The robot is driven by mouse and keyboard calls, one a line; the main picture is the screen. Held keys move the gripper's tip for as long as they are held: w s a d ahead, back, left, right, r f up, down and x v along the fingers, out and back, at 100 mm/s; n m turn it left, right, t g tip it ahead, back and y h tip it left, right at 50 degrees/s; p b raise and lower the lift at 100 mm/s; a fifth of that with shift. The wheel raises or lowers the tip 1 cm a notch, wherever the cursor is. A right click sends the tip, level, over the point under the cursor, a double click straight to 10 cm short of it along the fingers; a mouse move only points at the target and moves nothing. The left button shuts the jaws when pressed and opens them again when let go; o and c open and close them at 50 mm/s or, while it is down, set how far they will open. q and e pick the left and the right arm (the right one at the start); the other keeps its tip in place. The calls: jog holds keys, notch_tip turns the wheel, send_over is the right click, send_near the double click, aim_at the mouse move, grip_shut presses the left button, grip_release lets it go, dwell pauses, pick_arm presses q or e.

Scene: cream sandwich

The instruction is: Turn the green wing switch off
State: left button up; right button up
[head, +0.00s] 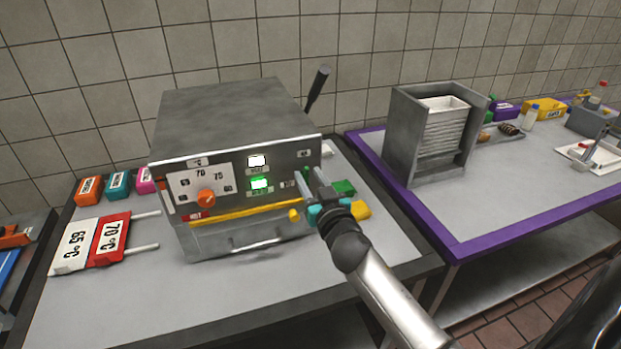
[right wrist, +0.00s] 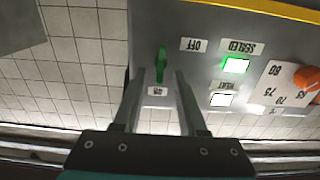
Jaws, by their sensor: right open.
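The green wing switch (right wrist: 162,65) is on the front panel of the grey machine (head: 230,120). In the upside-down right wrist view its wing stands lengthwise, in line with the ON label (right wrist: 158,91); the OFF label (right wrist: 193,44) is off to one side. My right gripper (head: 309,174) is open in front of the panel. In the right wrist view its fingers (right wrist: 160,76) sit on either side of the switch, with gaps to it. In the head view the fingers partly cover the switch. My left gripper is not in view.
A green light (head: 260,184) and white light (head: 256,161) glow beside an orange dial (head: 206,198). A yellow bar (head: 245,211) runs below. A green block (head: 343,188) and yellow block (head: 361,209) lie near my gripper. A grey rack (head: 395,135) stands right.

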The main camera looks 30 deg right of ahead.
grip_shut()
dwell(0.4)
dwell(0.4)
jog(key=n, duration=0.4)
jog(key=shift+a+p, duration=0.2)
jog(key=shift+p, duration=0.2)
jog(key=n, duration=0.4)
jog(key=f+n, duration=0.1)
jog(key=n, duration=0.8)
jog(key=shift+w+a+f+n, duration=0.1)
jog(key=shift+a+f+n, duration=0.05)
jog(key=shift+a+n, duration=0.25)
